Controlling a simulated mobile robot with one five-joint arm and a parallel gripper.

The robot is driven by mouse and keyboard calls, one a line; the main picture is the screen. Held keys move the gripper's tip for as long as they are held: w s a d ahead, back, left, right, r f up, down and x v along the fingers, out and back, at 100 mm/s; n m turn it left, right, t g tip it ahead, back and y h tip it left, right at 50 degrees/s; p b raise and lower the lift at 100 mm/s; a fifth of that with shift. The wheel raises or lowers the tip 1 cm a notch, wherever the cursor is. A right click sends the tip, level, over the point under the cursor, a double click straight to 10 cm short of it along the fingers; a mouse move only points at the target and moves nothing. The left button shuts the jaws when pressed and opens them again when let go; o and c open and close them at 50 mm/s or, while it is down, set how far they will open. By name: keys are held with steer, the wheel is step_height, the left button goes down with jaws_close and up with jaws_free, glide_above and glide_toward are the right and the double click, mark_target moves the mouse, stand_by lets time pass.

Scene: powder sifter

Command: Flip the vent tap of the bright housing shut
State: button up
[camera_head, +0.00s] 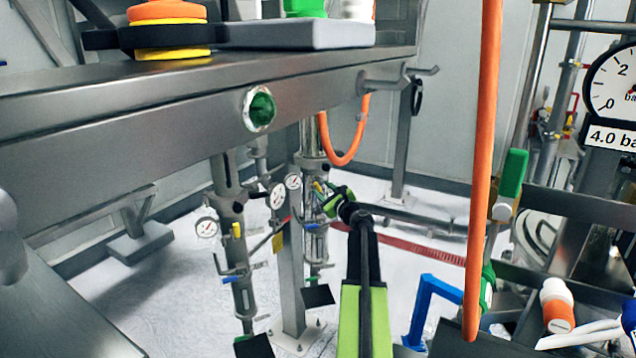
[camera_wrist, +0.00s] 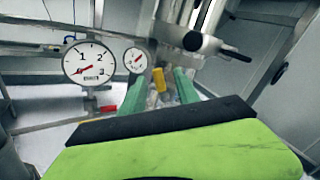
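The bright housing (camera_head: 316,240) is a shiny upright metal cylinder below the steel bench, partly hidden by my gripper. A small yellow tap handle (camera_head: 318,187) shows at its upper part, close to my fingers. My gripper (camera_head: 338,203), with green fingers, is beside the housing's upper part. In the wrist view my gripper (camera_wrist: 159,90) is open, with a yellow handle (camera_wrist: 158,80) between the two fingers and gaps on both sides. I cannot tell how deep it sits between them or whether anything touches. A duller grey housing (camera_head: 230,210) stands to the left.
Dial gauges stand near the fingers, a large one (camera_wrist: 90,62) and a smaller one (camera_wrist: 135,60). The steel bench (camera_head: 200,95) overhangs the housings. An orange hose (camera_head: 484,150) hangs at the right. A steel post (camera_head: 290,270) stands between the housings.

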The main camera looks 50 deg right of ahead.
mark_target(318, 185)
steer(key=x, duration=0.5)
steer(key=shift+s, duration=0.1)
jaws_close()
